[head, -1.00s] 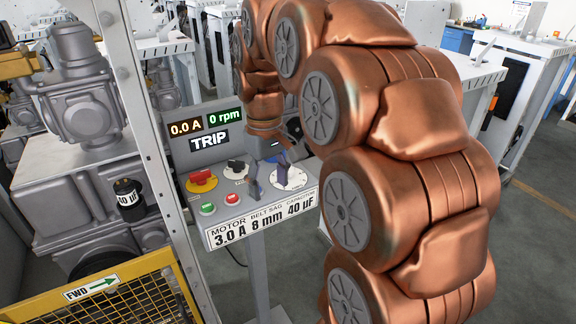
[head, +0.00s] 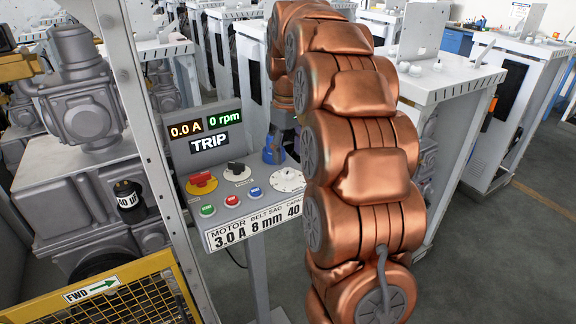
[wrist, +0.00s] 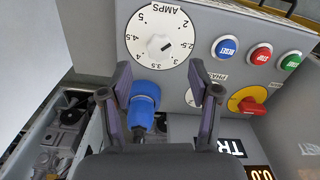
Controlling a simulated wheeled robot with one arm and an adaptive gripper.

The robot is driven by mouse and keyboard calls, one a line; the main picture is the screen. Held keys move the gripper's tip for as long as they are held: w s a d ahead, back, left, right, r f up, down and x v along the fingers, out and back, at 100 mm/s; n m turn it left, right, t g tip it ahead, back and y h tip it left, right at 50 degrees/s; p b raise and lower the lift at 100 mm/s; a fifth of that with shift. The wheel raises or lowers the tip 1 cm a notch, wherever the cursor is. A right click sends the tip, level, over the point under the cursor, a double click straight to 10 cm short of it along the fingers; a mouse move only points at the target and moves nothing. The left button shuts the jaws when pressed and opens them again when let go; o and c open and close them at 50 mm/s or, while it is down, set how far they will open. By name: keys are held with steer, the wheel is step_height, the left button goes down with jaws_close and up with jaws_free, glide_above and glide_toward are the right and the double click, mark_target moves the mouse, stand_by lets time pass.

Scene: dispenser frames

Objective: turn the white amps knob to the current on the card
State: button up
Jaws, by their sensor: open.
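The white amps knob (wrist: 150,48) is a round dial marked 2 to 5 on the grey panel in the wrist view. A short black mark sits near its centre; I cannot tell its exact setting. In the head view the knob (head: 287,179) is partly covered by my arm. The card (head: 250,228) on the panel's front edge reads motor 3.0 A, belt sag 8 mm and a partly hidden 40. My gripper (wrist: 162,82) is open in the wrist view, its two dark fingers apart below the dial, holding nothing.
A blue plug (wrist: 145,97) shows between the fingers and beside the panel. A red emergency knob on yellow (head: 201,183), a black phase knob (head: 236,169) and several push buttons (head: 232,200) share the panel. The display (head: 209,141) reads TRIP. A yellow mesh guard (head: 130,300) stands in front.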

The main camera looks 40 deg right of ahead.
mark_target(288, 171)
steer(key=shift+f+p, duration=0.5)
steer(key=shift+f, duration=2.1)
steer(key=shift+c, duration=0.2)
steer(key=c, duration=1.1)
